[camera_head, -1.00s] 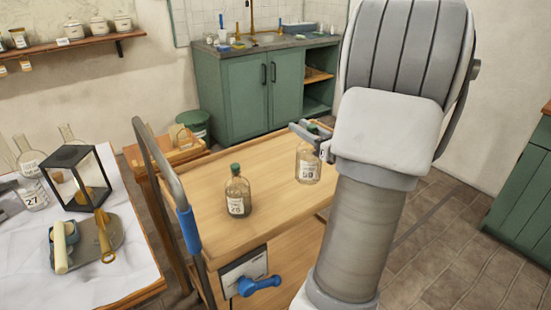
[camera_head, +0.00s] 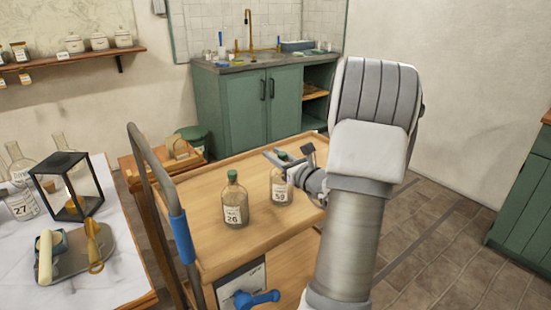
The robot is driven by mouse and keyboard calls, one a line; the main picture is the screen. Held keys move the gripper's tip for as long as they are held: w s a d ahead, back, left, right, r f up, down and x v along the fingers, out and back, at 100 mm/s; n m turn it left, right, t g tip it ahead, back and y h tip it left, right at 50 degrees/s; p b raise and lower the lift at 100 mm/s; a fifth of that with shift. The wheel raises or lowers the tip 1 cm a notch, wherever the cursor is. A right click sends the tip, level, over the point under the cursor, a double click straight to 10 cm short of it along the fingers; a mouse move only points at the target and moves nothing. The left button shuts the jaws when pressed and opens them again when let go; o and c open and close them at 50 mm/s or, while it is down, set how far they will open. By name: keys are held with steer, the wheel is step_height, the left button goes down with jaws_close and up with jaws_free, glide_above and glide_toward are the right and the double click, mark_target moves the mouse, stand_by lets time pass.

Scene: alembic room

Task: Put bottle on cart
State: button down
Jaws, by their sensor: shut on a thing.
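My gripper (camera_head: 286,157) is shut on a clear glass bottle (camera_head: 281,190) with a green cap and a white label that seems to read 59. The bottle is upright over the top of the wooden cart (camera_head: 210,258). I cannot tell whether its base touches the cart top. A second bottle (camera_head: 234,204), labelled 26, with a green cap, stands upright on the cart just to the left of the held one. A small gap shows between the two bottles.
The cart's metal handle (camera_head: 153,185) with a blue grip rises at its left. A white-topped table (camera_head: 120,278) with a lantern (camera_head: 68,186) and tools stands at the left. A green sink cabinet (camera_head: 240,105) is behind. The cart's far left top is clear.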

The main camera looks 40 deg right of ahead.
steer(key=shift+r, duration=0.1)
steer(key=c, duration=0.6)
jaws_free()
steer(key=shift+c, duration=0.2)
steer(key=shift+r, duration=0.15)
steer(key=s+a+p, duration=0.1)
steer(key=s+p, duration=0.1)
steer(key=s, duration=1)
steer(key=shift+a, duration=0.2)
